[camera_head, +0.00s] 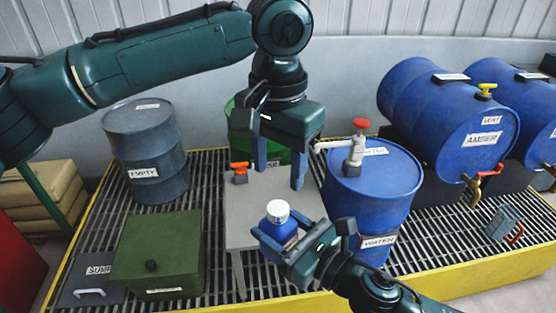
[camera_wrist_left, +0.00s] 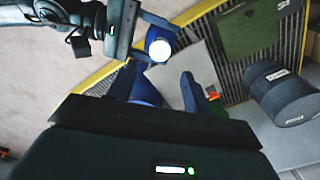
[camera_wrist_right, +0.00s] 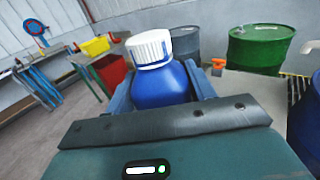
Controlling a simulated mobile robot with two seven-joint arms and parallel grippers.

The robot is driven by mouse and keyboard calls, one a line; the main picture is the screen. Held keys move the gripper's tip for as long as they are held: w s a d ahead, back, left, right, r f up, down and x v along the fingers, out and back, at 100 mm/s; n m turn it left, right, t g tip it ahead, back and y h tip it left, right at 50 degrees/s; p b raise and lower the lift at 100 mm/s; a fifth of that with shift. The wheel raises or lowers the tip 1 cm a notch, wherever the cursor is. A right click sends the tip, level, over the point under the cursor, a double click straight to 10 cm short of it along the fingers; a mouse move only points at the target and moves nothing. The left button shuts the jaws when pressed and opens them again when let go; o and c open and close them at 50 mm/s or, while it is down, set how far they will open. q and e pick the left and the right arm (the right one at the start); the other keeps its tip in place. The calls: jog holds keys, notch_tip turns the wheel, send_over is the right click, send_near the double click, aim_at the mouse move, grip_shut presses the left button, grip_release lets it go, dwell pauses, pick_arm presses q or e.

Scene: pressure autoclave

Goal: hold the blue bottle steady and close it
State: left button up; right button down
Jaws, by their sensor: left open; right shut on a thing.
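The blue bottle (camera_head: 280,236) has a white ribbed cap (camera_head: 278,211) on its mouth. My right gripper (camera_head: 284,240) is shut on the bottle's body and holds it upright in front of the grey table. In the right wrist view the bottle (camera_wrist_right: 160,87) stands between the two fingers, with the cap (camera_wrist_right: 150,48) on top; I cannot tell how tightly it sits. My left gripper (camera_head: 280,172) is open and empty, fingers pointing down, above and behind the bottle. The left wrist view shows the white cap (camera_wrist_left: 160,49) beyond its open fingers (camera_wrist_left: 160,88).
The grey table (camera_head: 250,190) carries an orange-handled valve (camera_head: 239,170). A blue water drum (camera_head: 375,195) with a red-handled tap stands close on the right. A green box (camera_head: 160,250) and a dark empty drum (camera_head: 145,155) are on the left, over the grating.

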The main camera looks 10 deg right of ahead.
aim_at(278, 207)
pick_arm(q)
notch_tip(278, 207, down, 8)
jog(key=shift+r, duration=0.1)
dwell(0.4)
jog(key=shift+c, duration=0.5)
jog(key=c, duration=0.9)
jog(key=m, duration=1.1)
jog(key=o, duration=1.1)
jog(key=shift+c, duration=0.2)
